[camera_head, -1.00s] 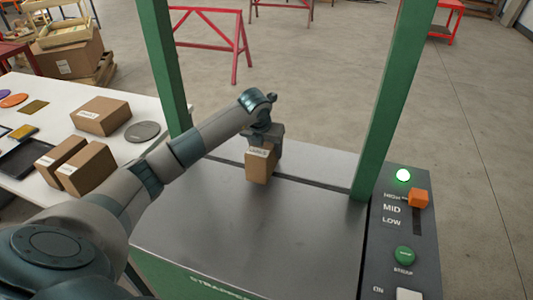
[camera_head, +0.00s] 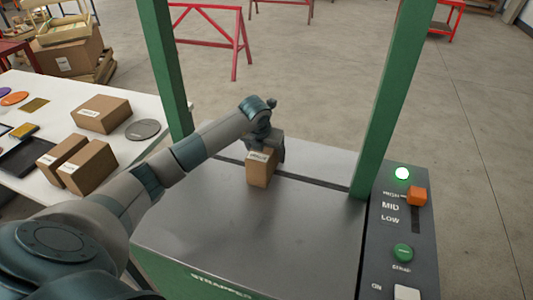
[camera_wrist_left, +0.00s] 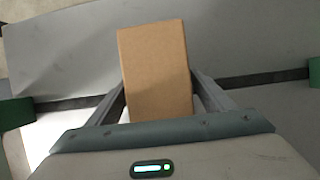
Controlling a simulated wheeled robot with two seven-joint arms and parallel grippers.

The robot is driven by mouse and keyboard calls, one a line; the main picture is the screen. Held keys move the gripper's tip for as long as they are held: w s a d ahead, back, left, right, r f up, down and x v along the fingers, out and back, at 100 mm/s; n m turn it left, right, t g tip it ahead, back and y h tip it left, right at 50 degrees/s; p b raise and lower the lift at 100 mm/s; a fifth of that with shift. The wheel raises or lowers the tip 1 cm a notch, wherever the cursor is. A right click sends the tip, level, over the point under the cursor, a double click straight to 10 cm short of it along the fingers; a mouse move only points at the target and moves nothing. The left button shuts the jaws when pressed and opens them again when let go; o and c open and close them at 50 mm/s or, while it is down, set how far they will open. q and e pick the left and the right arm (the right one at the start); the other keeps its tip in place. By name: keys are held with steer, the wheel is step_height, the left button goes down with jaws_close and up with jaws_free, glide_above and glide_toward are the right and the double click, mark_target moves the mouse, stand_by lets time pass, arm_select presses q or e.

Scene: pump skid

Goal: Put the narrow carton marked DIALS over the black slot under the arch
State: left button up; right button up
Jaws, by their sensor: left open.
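The narrow brown carton (camera_head: 261,170) with a white label stands upright on the grey steel top, between the green arch posts. The label print is too small to read. The black slot (camera_head: 318,182) runs across the top and comes out on both sides of the carton; the carton hides the stretch between. My left gripper (camera_head: 264,147) is at the carton from behind and above. In the left wrist view its open fingers (camera_wrist_left: 161,100) are on both sides of the carton (camera_wrist_left: 155,70), and the slot (camera_wrist_left: 262,79) passes behind it. My right gripper is not in view.
Green posts (camera_head: 388,100) rise on the right and left (camera_head: 165,70). A control panel (camera_head: 408,235) with a lit green lamp and orange slider is at right. A white table (camera_head: 130,155) at left holds other cartons (camera_head: 88,168) and discs. The front steel top is clear.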

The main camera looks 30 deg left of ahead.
arm_select(q)
steer(key=shift+r, duration=0.1)
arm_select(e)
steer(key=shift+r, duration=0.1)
arm_select(q)
steer(key=shift+s+r, duration=0.15)
steer(key=shift+r, duration=0.35)
steer(key=b+v, duration=0.3)
steer(key=v, duration=0.3)
steer(key=shift+s+d+r, duration=0.1)
steer(key=shift+s+r, duration=0.1)
steer(key=shift+r, duration=0.1)
steer(key=v, duration=0.3)
steer(key=shift+b, duration=0.35)
steer(key=shift+s+r, duration=0.25)
steer(key=shift+r, duration=0.3)
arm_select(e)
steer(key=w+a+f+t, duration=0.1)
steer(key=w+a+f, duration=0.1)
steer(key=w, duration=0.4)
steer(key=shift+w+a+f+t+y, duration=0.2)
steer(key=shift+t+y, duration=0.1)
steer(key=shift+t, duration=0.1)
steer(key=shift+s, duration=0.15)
